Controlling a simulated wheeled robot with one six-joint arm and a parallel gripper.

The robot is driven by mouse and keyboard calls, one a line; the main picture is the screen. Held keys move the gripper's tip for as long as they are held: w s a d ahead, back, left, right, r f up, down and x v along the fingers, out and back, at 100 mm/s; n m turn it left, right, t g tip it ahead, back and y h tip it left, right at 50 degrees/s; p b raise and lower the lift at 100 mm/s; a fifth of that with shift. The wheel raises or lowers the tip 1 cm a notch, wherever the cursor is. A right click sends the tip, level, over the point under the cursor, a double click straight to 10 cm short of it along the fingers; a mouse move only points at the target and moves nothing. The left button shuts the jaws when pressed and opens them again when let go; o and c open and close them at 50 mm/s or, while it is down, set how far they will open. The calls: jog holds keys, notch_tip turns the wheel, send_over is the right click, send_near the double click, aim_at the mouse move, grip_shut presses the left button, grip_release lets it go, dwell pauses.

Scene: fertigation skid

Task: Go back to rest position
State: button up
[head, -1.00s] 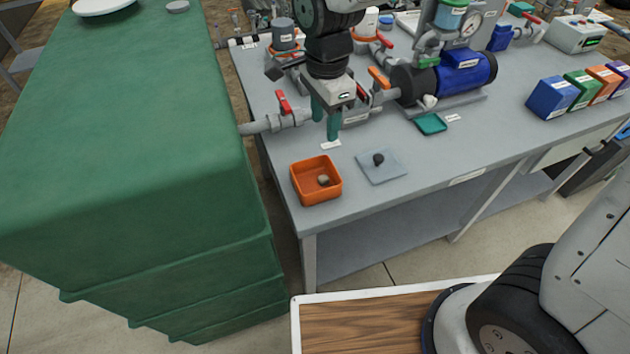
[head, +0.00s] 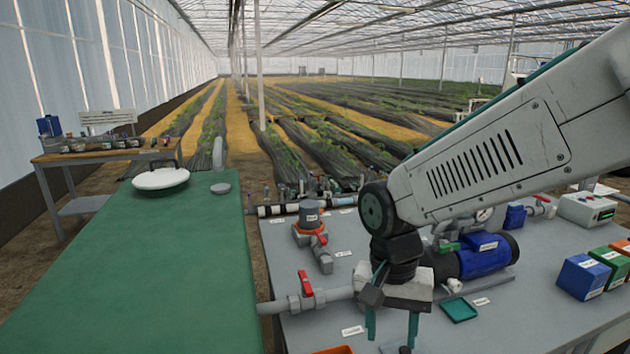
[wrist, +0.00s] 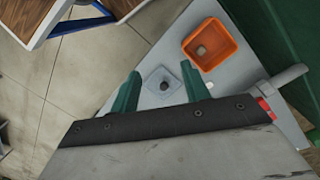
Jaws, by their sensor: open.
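My gripper (head: 391,326) hangs pointing down over the grey bench in the head view, its two green fingers apart with nothing between them. In the wrist view its fingers (wrist: 160,92) are also spread and empty, above the bench. In the head view only the orange tray's rim (head: 335,350) shows at the bottom edge.
A grey pipe with a red-handled valve (head: 306,284) lies left of my gripper. A blue pump (head: 487,255) is right behind it. A large green tank (head: 180,270) stands at the left. Coloured boxes (head: 583,277) stand at the right. Open air lies above the bench.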

jog(key=s+d+r+n+t, duration=0.2)
jog(key=s+d+r+n, duration=0.2)
jog(key=s+d+r, duration=0.4)
jog(key=s+d, duration=0.5)
jog(key=d, duration=0.1)
jog(key=shift+d+r+t+y, duration=0.2)
jog(key=shift+d+t+y, duration=0.1)
jog(key=shift+t, duration=0.1)
